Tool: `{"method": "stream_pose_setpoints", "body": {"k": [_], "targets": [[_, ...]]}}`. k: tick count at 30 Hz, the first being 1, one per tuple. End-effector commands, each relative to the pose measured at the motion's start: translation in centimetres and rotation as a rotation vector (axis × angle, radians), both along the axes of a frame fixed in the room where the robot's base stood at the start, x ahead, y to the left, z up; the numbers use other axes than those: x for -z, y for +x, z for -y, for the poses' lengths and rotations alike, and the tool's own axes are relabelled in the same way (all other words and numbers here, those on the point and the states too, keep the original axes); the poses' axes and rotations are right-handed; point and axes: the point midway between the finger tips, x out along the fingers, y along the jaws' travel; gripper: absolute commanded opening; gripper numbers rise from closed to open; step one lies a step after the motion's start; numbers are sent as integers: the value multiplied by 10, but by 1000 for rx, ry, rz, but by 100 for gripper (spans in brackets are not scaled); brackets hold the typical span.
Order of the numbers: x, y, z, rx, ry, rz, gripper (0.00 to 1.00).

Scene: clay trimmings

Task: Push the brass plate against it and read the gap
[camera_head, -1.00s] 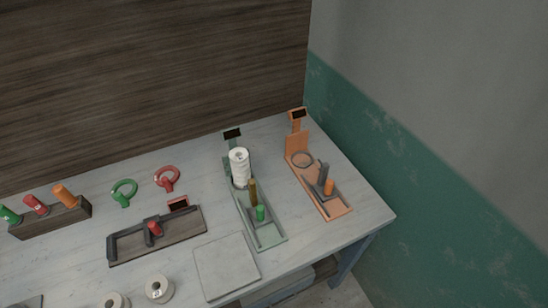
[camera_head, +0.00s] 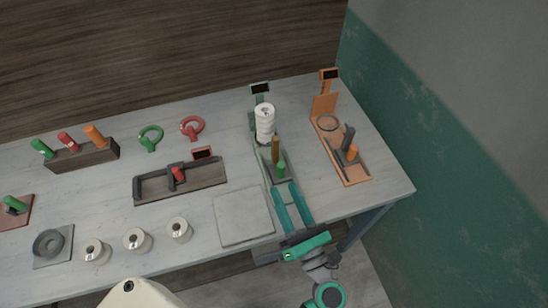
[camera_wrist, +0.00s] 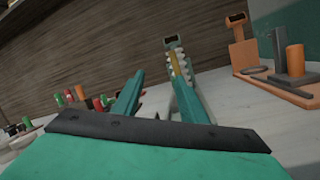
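The green gauge fixture (camera_head: 254,118) stands on the right part of the table, with a small dark display (camera_head: 260,88) on its post; no reading is legible. A white ribbed cylinder (camera_head: 265,122) stands upright on it. The brass plate (camera_head: 275,151) stands just in front of the cylinder; I cannot tell whether they touch. A green handle (camera_head: 281,169) stands in front of the plate. My gripper (camera_head: 288,187) is at the fixture's near end, teal fingers apart, close to the handle. In the wrist view, my gripper (camera_wrist: 160,80) is open, and the brass plate (camera_wrist: 179,66) shows partly behind the right finger.
An orange gauge fixture (camera_head: 349,176) stands close on the right. A bare grey slab (camera_head: 243,216) lies left of my gripper. A dark tray with a red handle (camera_head: 179,174), green (camera_head: 151,138) and red (camera_head: 192,128) rings, and several white rolls (camera_head: 137,240) are farther left.

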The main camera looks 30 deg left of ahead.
Motion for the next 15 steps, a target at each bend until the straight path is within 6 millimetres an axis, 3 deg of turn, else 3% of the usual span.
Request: {"method": "stream_pose_setpoints", "body": {"k": [6, 15], "targets": [[23, 38, -8, -27, -338, 212, 39], [33, 54, -15, -39, -444, 269, 39]]}}
